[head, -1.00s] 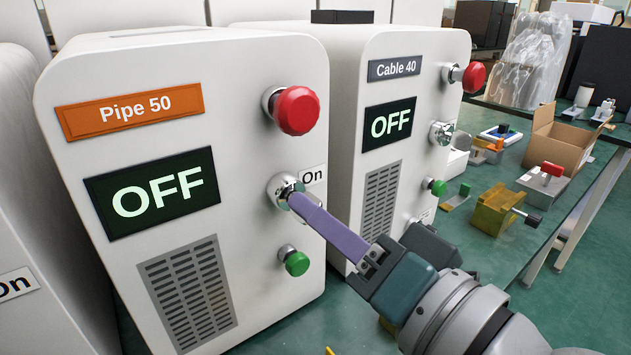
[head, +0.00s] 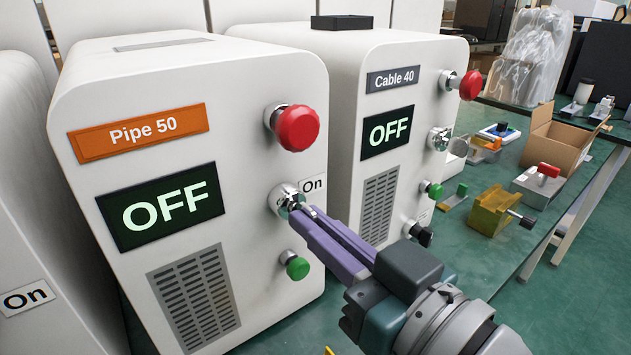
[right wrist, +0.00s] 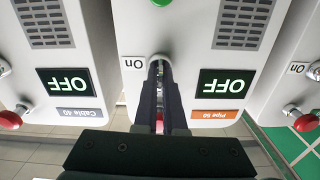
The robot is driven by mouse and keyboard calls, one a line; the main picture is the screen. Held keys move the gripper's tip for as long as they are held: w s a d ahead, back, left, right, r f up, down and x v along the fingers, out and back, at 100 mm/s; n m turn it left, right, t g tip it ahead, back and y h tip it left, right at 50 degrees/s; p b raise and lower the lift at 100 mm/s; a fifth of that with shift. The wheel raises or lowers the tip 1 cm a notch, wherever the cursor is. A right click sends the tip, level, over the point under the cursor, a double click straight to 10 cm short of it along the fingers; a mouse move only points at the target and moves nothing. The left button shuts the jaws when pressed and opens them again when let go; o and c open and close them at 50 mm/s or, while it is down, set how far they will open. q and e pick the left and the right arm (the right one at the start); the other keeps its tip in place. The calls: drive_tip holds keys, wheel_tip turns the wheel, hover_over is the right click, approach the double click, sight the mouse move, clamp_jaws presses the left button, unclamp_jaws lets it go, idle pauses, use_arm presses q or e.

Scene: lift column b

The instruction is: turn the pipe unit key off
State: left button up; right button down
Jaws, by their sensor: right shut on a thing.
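The pipe unit (head: 250,250) is a white cabinet with an orange "Pipe 50" label (head: 140,131) and a dark display (head: 161,206) reading OFF. Its round metal key switch (head: 281,199) is on the right of the front, beside an "On" tag (head: 312,185). My right gripper (head: 306,212), with purple fingers, is shut on the key at this switch; the fingers mostly hide the key. In the right wrist view, upside down, the fingers (right wrist: 159,75) reach the switch (right wrist: 159,58) between the "On" tag and the OFF display (right wrist: 226,84). My left gripper is not in view.
A red button (head: 297,128) is above the switch and a green button (head: 297,267) below it. The similar Cable 40 unit (head: 345,75) stands close on the right, its display also OFF. A bench with a cardboard box (head: 560,140) and a yellow block (head: 490,212) is farther right.

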drive_tip(key=shift+n, duration=0.5)
drive_tip(key=c, duration=1)
unclamp_jaws()
drive_tip(key=v, duration=1)
drive_tip(key=shift+p, duration=0.45)
